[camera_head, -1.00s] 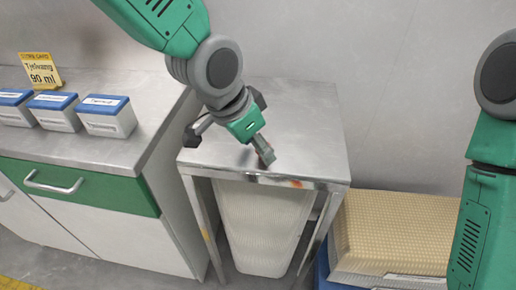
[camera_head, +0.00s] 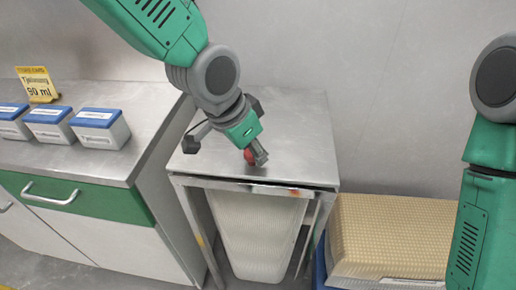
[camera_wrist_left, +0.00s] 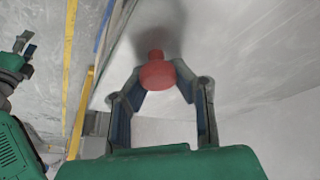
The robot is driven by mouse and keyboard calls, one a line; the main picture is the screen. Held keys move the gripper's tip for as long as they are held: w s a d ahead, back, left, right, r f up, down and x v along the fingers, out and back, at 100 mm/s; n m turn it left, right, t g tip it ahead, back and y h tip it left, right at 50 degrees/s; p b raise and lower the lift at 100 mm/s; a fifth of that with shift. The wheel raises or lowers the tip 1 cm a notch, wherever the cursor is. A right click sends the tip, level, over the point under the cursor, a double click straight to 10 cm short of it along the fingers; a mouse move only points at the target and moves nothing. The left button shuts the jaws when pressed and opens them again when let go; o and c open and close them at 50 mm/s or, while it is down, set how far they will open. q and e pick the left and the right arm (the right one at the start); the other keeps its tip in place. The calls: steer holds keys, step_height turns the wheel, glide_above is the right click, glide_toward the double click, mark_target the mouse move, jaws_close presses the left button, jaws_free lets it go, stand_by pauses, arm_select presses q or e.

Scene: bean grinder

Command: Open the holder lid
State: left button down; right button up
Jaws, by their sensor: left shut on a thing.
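The holder is a steel stand with a flat steel lid (camera_head: 300,125) on top, in the middle of the head view. A dark slit shows under the lid's front edge at the right. A red knob (camera_head: 249,156) stands on the lid near its front edge. My left gripper (camera_head: 258,157) is shut on the knob, which also shows between the fingers in the left wrist view (camera_wrist_left: 157,74). Part of the knob is hidden by a finger in the head view. What seems to be my right gripper (camera_wrist_left: 24,52) shows small at the left of the wrist view, its jaws unclear.
A white ribbed bin (camera_head: 256,238) stands under the lid inside the stand. A counter (camera_head: 150,130) with blue-lidded boxes (camera_head: 98,127) and a yellow sign (camera_head: 38,85) is at the left. A cream crate (camera_head: 390,235) stands right of the stand. A wall is behind.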

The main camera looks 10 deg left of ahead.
arm_select(q)
steer(key=w+r+g+p, duration=0.2)
steer(key=w+r+p, duration=0.2)
steer(key=r+p, duration=0.4)
steer(key=w+r+g+p, duration=0.3)
steer(key=r+p, duration=0.6)
steer(key=p, duration=0.4)
steer(key=shift+w+a+n+p, duration=0.3)
steer(key=shift+w+n+p, duration=0.05)
steer(key=shift+w+n, duration=0.05)
steer(key=shift+r, duration=0.15)
